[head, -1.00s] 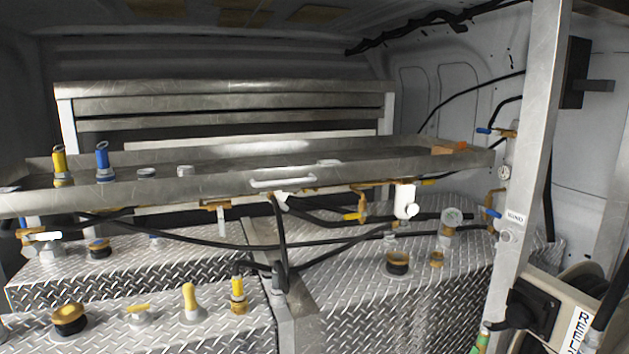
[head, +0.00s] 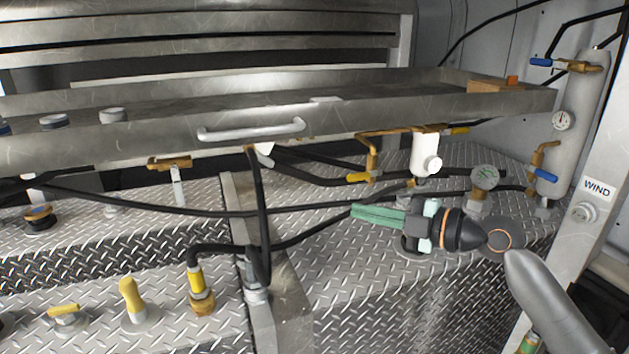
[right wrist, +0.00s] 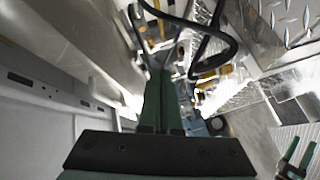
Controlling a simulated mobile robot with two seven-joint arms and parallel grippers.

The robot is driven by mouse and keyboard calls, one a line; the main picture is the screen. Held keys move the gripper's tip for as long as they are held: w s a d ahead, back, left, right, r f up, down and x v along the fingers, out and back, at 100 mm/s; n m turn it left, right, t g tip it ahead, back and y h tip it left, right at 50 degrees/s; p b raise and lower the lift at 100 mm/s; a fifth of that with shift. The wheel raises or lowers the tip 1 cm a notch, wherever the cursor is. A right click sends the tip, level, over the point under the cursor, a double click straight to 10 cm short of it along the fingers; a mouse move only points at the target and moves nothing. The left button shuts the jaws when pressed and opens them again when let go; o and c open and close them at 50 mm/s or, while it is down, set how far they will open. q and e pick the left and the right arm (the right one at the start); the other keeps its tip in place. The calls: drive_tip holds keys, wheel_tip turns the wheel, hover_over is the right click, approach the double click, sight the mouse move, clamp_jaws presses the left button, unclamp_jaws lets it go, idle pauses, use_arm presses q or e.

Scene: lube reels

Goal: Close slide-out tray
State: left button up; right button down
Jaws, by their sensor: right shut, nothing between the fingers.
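The slide-out tray (head: 350,120) is a long, shallow grey metal tray across the middle of the head view. A pale bar handle (head: 252,131) is fixed to its front face. The tray stands out in front of the grey metal rack behind it. My right gripper (head: 356,212) has green fingers, shut and empty. In the head view it appears below and to the right of the handle, apart from the tray, with its fingers pointing left. Its shut fingers also show in the right wrist view (right wrist: 162,85).
Under the tray are hoses (head: 262,215), a white filter (head: 425,155) and brass valves with yellow handles. Diamond-plate tanks (head: 330,260) with caps fill the lower area. A metal post (head: 585,215) marked WIND stands at right. Several caps and a brown block (head: 490,86) sit in the tray.

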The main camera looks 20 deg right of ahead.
drive_tip(key=s+r+n+g+y, duration=0.1)
drive_tip(key=s+r+n+y, duration=0.2)
drive_tip(key=r+n, duration=0.55)
use_arm(q)
drive_tip(key=shift+s+a+r+p, duration=0.1)
drive_tip(key=shift+a+r+p, duration=0.15)
drive_tip(key=shift+r+p, duration=0.8)
drive_tip(key=shift+a+r+p, duration=0.25)
drive_tip(key=shift+r+p, duration=0.4)
drive_tip(key=shift+p, duration=0.65)
use_arm(e)
drive_tip(key=w+a+r+m, duration=0.2)
drive_tip(key=w+a, duration=0.5)
drive_tip(key=w, duration=0.3)
drive_tip(key=shift+w+a+r, duration=0.2)
drive_tip(key=shift+a+r, duration=0.05)
drive_tip(key=shift+a, duration=0.05)
use_arm(q)
drive_tip(key=shift+f, duration=0.1)
use_arm(e)
drive_tip(key=shift+m, duration=0.25)
